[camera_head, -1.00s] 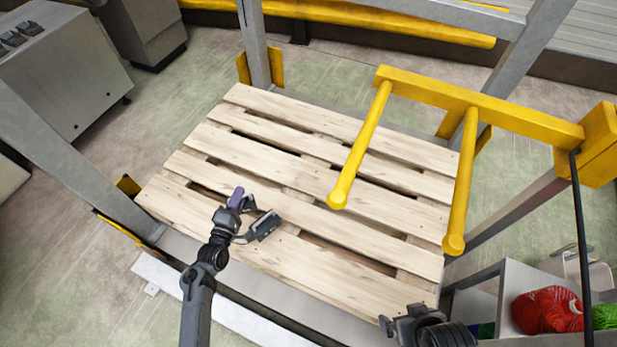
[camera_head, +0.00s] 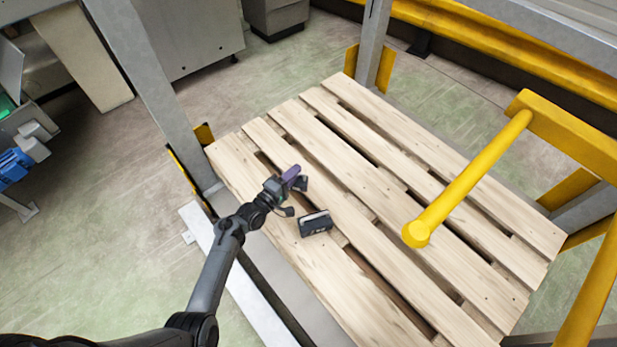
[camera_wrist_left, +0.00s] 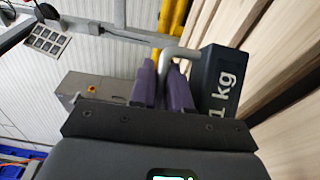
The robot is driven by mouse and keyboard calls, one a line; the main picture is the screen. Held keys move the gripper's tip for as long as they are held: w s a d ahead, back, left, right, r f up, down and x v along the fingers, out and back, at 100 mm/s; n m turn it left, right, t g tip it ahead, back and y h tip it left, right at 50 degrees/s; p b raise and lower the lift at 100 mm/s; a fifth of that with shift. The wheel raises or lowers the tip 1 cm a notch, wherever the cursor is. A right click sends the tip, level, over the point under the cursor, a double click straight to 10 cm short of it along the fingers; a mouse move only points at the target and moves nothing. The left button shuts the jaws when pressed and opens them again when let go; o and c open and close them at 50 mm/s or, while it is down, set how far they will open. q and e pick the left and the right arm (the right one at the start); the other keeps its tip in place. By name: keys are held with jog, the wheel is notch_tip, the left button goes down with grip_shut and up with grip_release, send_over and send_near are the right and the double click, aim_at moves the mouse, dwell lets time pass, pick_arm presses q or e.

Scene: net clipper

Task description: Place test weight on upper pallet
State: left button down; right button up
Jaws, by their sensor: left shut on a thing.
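The test weight (camera_head: 315,224) is a small dark block in the head view, over the near-left boards of the wooden pallet (camera_head: 385,195). My left gripper (camera_head: 294,180) has purple fingertips and is shut on that handle; the fingertips also show in the wrist view (camera_wrist_left: 163,88). The block hangs to one side of the fingers. I cannot tell whether it touches the boards. My right gripper is out of view.
A grey post (camera_head: 374,45) stands at the back corner and another (camera_head: 150,90) at the left. The middle boards are bare, with gaps between them.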

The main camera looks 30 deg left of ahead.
pick_arm(q)
jog(key=shift+s+a+f+b, duration=0.1)
jog(key=shift+a+f+b, duration=0.85)
jog(key=shift+f, duration=0.2)
jog(key=shift+a+f+b, duration=0.8)
jog(key=shift+f+b, duration=0.2)
jog(key=shift+f, duration=0.15)
jog(key=shift+s+a+f+b, duration=0.1)
jog(key=shift+a+f+b, duration=0.85)
jog(key=shift+f, duration=0.2)
jog(key=shift+w+r, duration=0.1)
jog(key=c, duration=1.5)
grip_release()
jog(key=shift+f, duration=0.35)
jog(key=shift+c, duration=0.2)
jog(key=o, duration=0.4)
jog(key=shift+o, duration=0.2)
jog(key=shift+r, duration=0.1)
